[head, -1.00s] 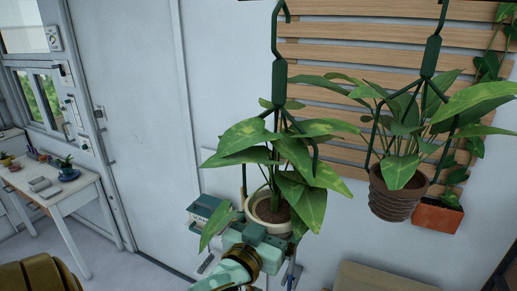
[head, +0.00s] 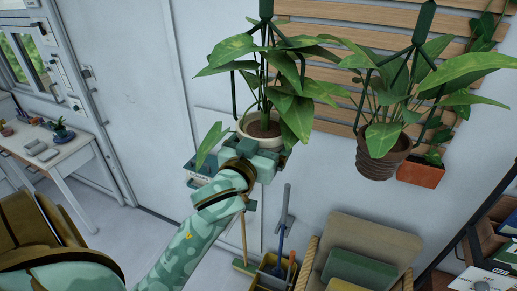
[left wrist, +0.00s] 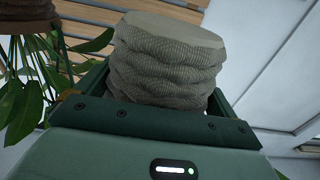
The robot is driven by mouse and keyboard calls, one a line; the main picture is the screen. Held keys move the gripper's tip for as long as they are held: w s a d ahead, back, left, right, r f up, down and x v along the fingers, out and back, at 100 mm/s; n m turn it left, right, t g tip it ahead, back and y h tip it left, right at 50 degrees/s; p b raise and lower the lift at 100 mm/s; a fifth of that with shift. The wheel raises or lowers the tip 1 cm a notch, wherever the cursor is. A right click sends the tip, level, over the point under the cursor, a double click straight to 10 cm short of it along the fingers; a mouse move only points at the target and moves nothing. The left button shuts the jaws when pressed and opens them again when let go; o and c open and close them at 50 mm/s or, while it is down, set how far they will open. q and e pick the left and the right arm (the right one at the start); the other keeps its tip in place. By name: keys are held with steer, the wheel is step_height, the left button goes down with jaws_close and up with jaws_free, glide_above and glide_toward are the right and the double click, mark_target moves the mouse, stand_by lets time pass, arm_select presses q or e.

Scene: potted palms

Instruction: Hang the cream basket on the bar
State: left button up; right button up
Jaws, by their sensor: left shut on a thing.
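The cream basket (head: 258,140) holds a leafy green plant and sits upright in my left gripper (head: 256,158). Dark green hanger straps (head: 235,95) rise from it around the leaves to a dark knob at the top edge of the head view. In the left wrist view the cream woven basket (left wrist: 165,62) fills the space between the dark green jaws (left wrist: 150,118), which are shut on it. The bar is not visible in the head view; the hanger's top end is cut off by the frame. My right gripper is not in view.
A brown basket (head: 380,165) with a plant hangs to the right on a similar hanger. Wooden wall slats (head: 350,28) and a terracotta planter (head: 421,172) are behind. A crate with cushions (head: 368,240) and a yellow tool box (head: 268,284) stand below. A table (head: 70,152) is at left.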

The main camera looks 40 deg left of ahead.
arm_select(q)
steer(key=x, duration=0.3)
steer(key=shift+w+b, duration=0.15)
steer(key=shift+b, duration=0.15)
steer(key=shift+b+x, duration=0.55)
steer(key=shift+x, duration=1.4)
steer(key=shift+w+a+f+b, duration=0.25)
steer(key=shift+w+f+b, duration=0.45)
steer(key=shift+w+b, duration=0.3)
steer(key=shift+w+a+f+b, duration=0.3)
steer(key=shift+w+f+b, duration=0.4)
steer(key=shift+w+b, duration=0.25)
steer(key=o, duration=0.7)
